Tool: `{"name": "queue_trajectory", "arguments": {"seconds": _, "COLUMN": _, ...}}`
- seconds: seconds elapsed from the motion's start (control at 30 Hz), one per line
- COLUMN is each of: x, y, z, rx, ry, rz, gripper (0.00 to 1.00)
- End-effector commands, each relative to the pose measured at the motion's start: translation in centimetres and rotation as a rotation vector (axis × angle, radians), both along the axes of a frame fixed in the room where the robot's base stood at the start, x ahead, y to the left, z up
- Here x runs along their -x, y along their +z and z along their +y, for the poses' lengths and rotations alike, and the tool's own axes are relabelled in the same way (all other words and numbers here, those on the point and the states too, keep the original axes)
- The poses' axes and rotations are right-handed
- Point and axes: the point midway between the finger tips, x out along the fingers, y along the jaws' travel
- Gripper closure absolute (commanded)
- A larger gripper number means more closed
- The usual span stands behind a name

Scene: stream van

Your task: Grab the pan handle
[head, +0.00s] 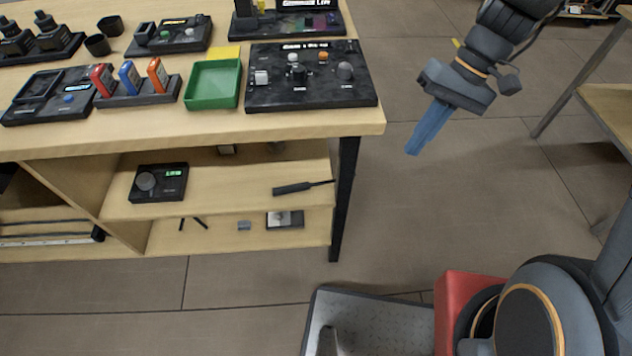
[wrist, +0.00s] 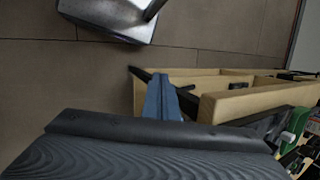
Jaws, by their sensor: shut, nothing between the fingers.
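A black stick with a thick grip at its left end and a thin rod to the right (head: 303,187) lies on the upper shelf under the table, near its right end. It looks like the pan handle. My gripper (head: 413,148) has blue fingers and is shut and empty. It hangs in the air right of the table, tilted down to the left, apart from the stick. In the wrist view the blue fingers (wrist: 158,82) are together, with nothing between them. I cannot make out the stick in that view.
The wooden table (head: 160,135) has a black leg (head: 345,195) at its right end. A black box with a dial (head: 158,183) stands on the upper shelf. A green tray (head: 212,84) and a control panel (head: 310,78) are on top.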

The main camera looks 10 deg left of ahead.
Motion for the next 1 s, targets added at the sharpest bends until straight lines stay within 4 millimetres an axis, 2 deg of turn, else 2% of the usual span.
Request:
{"name": "queue_trajectory", "arguments": {"seconds": 0.03, "x": -1.0, "y": -2.6, "z": 0.7, "rx": -0.039, "ry": 0.013, "rz": 0.024, "gripper": 1.00}}
{"name": "queue_trajectory", "arguments": {"seconds": 0.3, "x": -4.7, "y": -9.8, "z": 4.9, "rx": -0.285, "ry": 0.085, "rz": 0.114, "gripper": 1.00}}
{"name": "queue_trajectory", "arguments": {"seconds": 0.7, "x": -10.6, "y": -18.5, "z": 10.0, "rx": -0.654, "ry": 0.138, "rz": 0.176, "gripper": 1.00}}
{"name": "queue_trajectory", "arguments": {"seconds": 1.0, "x": -15.3, "y": -25.4, "z": 12.8, "rx": -0.938, "ry": 0.131, "rz": 0.217, "gripper": 1.00}}
